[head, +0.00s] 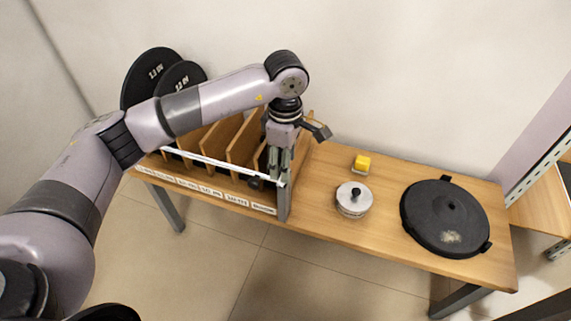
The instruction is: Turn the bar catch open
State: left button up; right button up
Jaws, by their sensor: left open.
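A wooden rack (213,145) with upright dividers stands on the left of the bench. A white bar (215,162) runs across its front, just above the label strip. The bar's right end meets a grey upright post (284,207) at the rack's front right corner. My left gripper (272,178) points down at this end, close to the bar and post, and is open. Whether its fingers touch the bar or catch cannot be told. The catch itself is mostly hidden behind the gripper. My right gripper is not in view.
Black discs (150,75) stand in the rack's left part. On the bench (330,235) are a yellow block (362,162), a silver round weight (352,203) with a black knob and a large black round pad (430,215). A wall is behind; a shelf (545,210) stands at right.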

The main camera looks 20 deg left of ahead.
pick_arm(q)
jog(key=shift+f, duration=0.4)
jog(key=shift+c, duration=0.2)
grip_shut()
